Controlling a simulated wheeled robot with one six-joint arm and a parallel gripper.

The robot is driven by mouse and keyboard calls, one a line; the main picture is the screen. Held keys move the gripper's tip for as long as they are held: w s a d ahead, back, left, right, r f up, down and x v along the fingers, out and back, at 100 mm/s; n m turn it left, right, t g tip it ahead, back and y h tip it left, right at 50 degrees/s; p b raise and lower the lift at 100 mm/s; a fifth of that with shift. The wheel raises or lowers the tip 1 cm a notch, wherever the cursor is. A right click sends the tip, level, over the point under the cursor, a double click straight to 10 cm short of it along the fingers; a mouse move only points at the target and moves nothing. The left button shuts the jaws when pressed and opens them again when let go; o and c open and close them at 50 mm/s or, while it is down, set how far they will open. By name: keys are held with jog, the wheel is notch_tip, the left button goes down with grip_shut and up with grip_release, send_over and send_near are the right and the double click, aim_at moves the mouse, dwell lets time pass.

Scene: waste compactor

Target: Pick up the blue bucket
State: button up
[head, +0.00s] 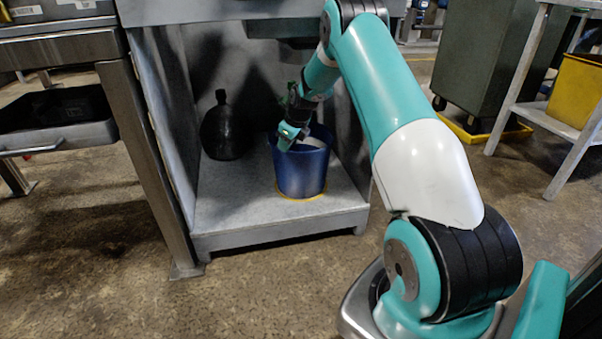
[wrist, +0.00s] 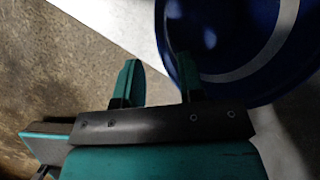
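The blue bucket (head: 301,172) stands upright on the floor of the grey compactor bay, on a yellow ring mark. Its top is open, and a pale surface or band shows inside. My gripper (head: 290,136) is at the bucket's left rim in the head view. In the wrist view the gripper (wrist: 159,76) has its two fingers apart. The left finger is outside the bucket (wrist: 245,50) and the right finger overlaps its inside, with the near wall between them. Whether a finger touches the wall cannot be told.
A dark round jug (head: 223,130) stands left of the bucket, near the bay's back. Side walls and an overhead panel enclose the bay (head: 240,205). A metal table leg (head: 150,165) is at left. A green bin (head: 487,60) and a shelf with a yellow container (head: 577,90) are at right.

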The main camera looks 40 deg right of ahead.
aim_at(285, 157)
jog(key=b+x, duration=0.1)
jog(key=x, duration=0.1)
jog(key=b+x, duration=0.1)
jog(key=b, duration=0.1)
jog(key=b+x, duration=0.1)
jog(key=x, duration=0.1)
jog(key=shift+w+d+f, duration=0.2)
jog(key=shift+d+f, duration=0.05)
grip_shut()
jog(key=shift+r, duration=0.1)
dwell(1.1)
